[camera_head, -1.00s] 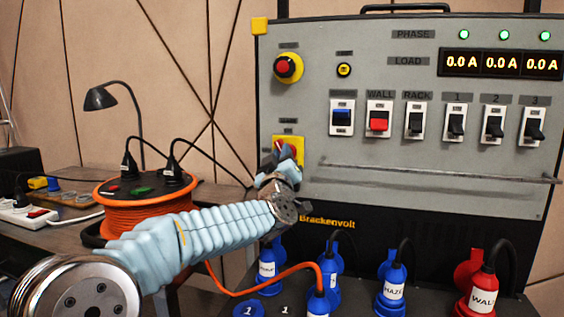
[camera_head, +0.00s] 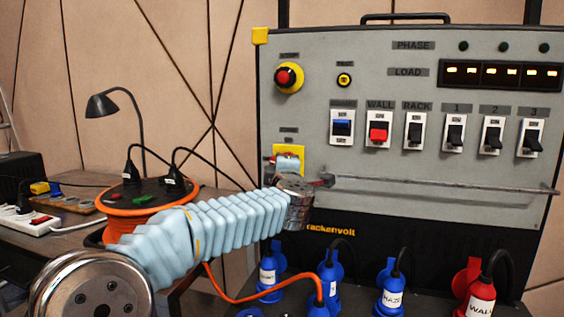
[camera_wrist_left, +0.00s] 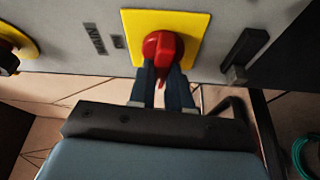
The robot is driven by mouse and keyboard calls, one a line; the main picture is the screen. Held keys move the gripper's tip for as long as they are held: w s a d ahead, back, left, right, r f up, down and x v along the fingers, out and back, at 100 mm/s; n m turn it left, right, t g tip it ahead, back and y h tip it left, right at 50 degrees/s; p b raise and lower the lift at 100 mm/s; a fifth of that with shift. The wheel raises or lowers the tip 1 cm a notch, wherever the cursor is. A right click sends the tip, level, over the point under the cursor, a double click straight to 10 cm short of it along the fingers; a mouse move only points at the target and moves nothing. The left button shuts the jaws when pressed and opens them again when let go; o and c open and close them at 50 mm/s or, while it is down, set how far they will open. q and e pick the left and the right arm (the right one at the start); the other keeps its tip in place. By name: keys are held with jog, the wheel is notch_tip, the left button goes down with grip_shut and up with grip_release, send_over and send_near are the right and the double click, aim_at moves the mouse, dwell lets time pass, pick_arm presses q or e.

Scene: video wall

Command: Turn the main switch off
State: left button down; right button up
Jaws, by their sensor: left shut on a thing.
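The main switch is a red rotary knob (camera_wrist_left: 163,48) on a yellow plate (camera_wrist_left: 190,25), seen close in the left wrist view. In the head view its yellow plate (camera_head: 288,149) is on the lower left of the grey panel, and my gripper and wrist cover most of the knob. My left gripper (camera_wrist_left: 163,80) is shut on the red knob, one finger on each side of it. The three phase lamps (camera_head: 503,47) are dark, and the load displays (camera_head: 501,74) show only short dashes. My right gripper is not in view.
A row of rocker switches (camera_head: 414,131) and a red-and-yellow stop button (camera_head: 288,76) are above. A metal rail (camera_head: 440,188) crosses the panel to the right. Blue plugs (camera_head: 391,290) and a red plug (camera_head: 480,295) stand below. An orange cable reel (camera_head: 125,229) is at left.

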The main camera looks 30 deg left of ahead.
pick_arm(q)
jog(key=shift+n, duration=0.7)
jog(key=shift+p, duration=0.35)
jog(key=c, duration=1.1)
grip_release()
jog(key=shift+o, duration=0.2)
jog(key=b+v, duration=0.1)
jog(key=v, duration=1.2)
jog(key=shift+s+d+r+b, duration=0.15)
jog(key=shift+s+r+b, duration=0.2)
jog(key=shift+b, duration=0.05)
